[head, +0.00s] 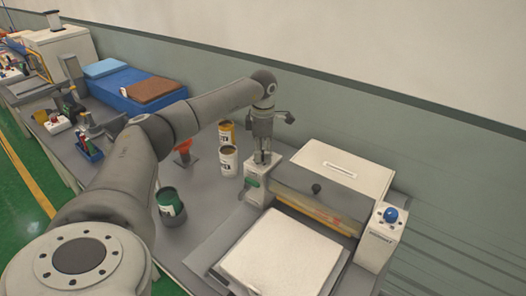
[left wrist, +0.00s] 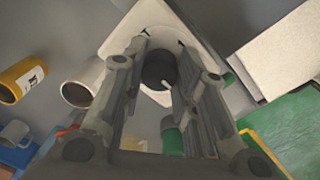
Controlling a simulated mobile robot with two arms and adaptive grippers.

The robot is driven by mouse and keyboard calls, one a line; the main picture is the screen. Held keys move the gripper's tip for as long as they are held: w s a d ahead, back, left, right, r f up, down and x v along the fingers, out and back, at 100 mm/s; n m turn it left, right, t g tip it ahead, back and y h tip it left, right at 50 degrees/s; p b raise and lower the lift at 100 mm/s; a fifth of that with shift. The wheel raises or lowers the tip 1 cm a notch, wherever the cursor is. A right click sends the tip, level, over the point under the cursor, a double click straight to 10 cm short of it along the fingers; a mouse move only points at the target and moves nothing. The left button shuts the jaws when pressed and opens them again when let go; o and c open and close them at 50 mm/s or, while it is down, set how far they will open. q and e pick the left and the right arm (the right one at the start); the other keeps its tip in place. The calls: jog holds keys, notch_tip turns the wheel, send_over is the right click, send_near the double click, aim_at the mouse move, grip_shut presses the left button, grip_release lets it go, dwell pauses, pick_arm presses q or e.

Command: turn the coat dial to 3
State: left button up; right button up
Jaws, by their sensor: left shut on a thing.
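The dial (left wrist: 159,70) is a dark round knob with a pale pointer mark, on the light top of a small box. That box (head: 254,190) has a green panel on its front and stands at the left side of the coating machine in the head view. My left gripper (head: 262,158) points down onto the box top. In the left wrist view its fingers (left wrist: 158,85) are on both sides of the knob and shut on it. The scale numbers around the dial cannot be read. My right gripper is not in view.
The machine has a white flat bed (head: 284,258) in front and a blue button (head: 390,214) at its right.

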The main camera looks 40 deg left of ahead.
aim_at(263, 154)
pick_arm(q)
jog(key=shift+w+r, duration=0.15)
jog(key=o, duration=0.9)
jog(key=shift+o, duration=0.8)
notch_tip(263, 154, up, 12)
jog(key=shift+s+d, duration=0.15)
jog(key=shift+s, duration=0.15)
